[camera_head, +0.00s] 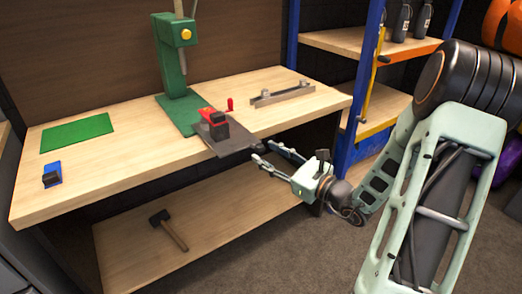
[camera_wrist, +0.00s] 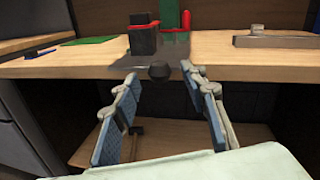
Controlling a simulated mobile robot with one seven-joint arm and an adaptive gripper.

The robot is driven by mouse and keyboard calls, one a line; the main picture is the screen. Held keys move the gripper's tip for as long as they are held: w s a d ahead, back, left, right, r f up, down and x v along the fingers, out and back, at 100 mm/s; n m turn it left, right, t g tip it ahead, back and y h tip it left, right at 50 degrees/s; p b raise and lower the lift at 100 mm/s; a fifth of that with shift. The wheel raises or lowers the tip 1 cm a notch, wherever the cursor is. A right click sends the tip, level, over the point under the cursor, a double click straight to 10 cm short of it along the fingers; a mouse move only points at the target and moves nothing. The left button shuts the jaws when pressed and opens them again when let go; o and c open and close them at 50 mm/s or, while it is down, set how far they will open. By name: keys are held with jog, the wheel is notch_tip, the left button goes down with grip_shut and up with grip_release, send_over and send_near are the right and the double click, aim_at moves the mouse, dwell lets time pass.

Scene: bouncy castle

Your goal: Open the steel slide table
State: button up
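A dark grey flat plate (camera_head: 228,142), which looks like the steel slide table, lies under the green drill press and juts past the bench's front edge. A black and red block-like piece (camera_head: 215,125) sits on it. In the wrist view the plate (camera_wrist: 130,66) has a dark round knob (camera_wrist: 159,71) at its front. My gripper (camera_head: 262,150) is open and empty just right of and in front of the plate. In the wrist view the knob appears between the fingertips of my gripper (camera_wrist: 163,76), apart from both fingers; I cannot tell the depth gap.
The wooden bench (camera_head: 110,160) holds a green mat (camera_head: 77,132), a small blue item (camera_head: 52,174) and a metal bar (camera_head: 282,92). The drill press (camera_head: 175,70) stands behind the plate. A hammer (camera_head: 168,230) lies on the lower shelf. A blue-posted rack (camera_head: 365,80) stands right. Floor in front is clear.

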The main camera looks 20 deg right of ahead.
jog(key=v, duration=0.8)
jog(key=shift+s, duration=0.2)
